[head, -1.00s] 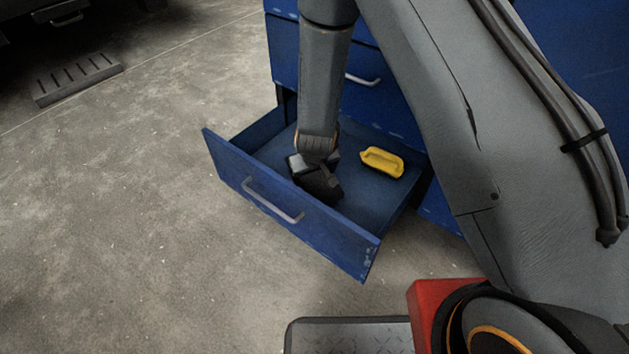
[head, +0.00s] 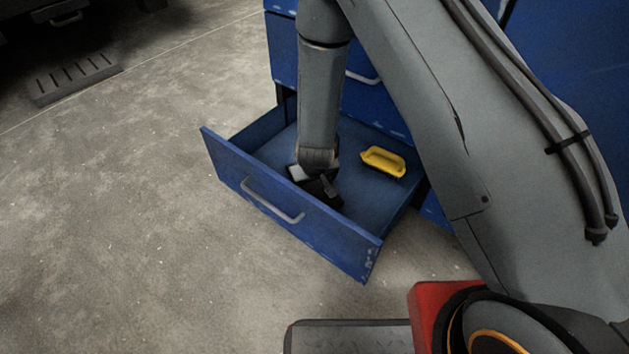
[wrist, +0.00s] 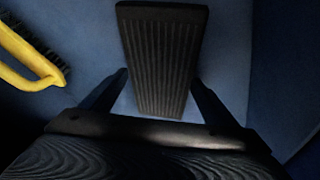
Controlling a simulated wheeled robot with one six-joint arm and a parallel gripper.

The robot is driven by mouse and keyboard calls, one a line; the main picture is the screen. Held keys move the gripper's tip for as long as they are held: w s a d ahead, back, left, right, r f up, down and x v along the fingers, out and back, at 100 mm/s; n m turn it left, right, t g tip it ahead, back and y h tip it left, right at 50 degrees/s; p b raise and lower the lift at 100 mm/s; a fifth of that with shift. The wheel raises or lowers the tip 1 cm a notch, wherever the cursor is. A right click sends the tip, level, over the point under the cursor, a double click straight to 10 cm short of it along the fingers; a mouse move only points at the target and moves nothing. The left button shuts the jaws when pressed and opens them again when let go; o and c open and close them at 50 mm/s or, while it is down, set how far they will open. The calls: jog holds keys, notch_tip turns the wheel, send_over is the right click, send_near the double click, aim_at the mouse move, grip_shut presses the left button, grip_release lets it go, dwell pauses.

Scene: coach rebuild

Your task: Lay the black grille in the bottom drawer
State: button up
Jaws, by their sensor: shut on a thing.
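The black grille (wrist: 161,52) is a flat ribbed slab, seen between the two fingers of my gripper (wrist: 160,78) in the wrist view. My gripper is shut on it. In the head view my gripper (head: 322,185) is down inside the open blue bottom drawer (head: 284,222), near its front panel and left of the middle. The grille is mostly hidden or merges with the dark gripper there. I cannot tell whether it touches the drawer floor.
A yellow-handled brush (head: 383,162) lies in the drawer to the right of my gripper; its handle and dark bristles show in the wrist view (wrist: 30,58). The blue cabinet (head: 375,113) rises behind. Drawer floor between brush and gripper is bare.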

jog(key=o, duration=1.7)
jog(key=p+v, duration=0.2)
jog(key=v, duration=0.4)
jog(key=p+v, duration=0.3)
jog(key=v, duration=0.4)
jog(key=shift+w+r, duration=0.2)
